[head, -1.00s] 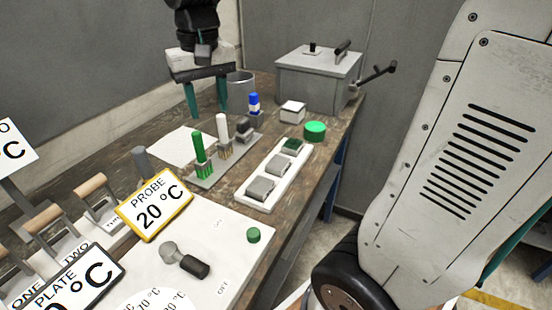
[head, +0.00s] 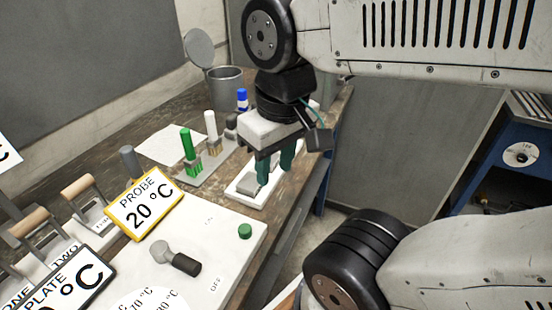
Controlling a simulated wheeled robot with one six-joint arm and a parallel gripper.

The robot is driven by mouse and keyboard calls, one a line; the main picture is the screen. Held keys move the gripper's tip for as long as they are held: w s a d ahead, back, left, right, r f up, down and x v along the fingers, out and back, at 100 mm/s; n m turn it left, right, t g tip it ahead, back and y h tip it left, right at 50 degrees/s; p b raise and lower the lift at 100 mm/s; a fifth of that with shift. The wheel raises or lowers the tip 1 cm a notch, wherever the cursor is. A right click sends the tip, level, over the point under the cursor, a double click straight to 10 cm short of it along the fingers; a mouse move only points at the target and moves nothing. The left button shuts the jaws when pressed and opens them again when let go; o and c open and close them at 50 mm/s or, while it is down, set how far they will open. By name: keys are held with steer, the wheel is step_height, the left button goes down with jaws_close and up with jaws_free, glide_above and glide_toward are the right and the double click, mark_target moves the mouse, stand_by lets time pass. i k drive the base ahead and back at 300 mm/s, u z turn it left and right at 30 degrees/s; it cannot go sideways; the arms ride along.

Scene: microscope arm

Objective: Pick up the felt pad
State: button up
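A white tray (head: 236,191) lies near the bench's right edge. A grey block (head: 248,182) shows at its near end. My gripper (head: 275,175) points down over the tray, with its two teal fingers apart. The fingers and wrist cover the tray's middle and far end, where the earlier view showed another grey block and a dark green-topped one. I cannot tell which of these is the felt pad. Whether the fingertips are around a block or above it is also unclear. No held thing shows between them.
Left of the tray stands a holder with a green tube (head: 188,143) and a white one (head: 210,125). A blue-topped bottle (head: 242,98) and a metal can (head: 224,88) stand behind. A panel with a green button (head: 245,231) and a yellow-framed sign (head: 144,203) are nearer.

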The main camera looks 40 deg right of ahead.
mark_target(230, 133)
steer(key=u, duration=0.1)
steer(key=k, duration=1.05)
steer(key=z, duration=0.95)
steer(key=i, duration=1.2)
steer(key=u, duration=0.6)
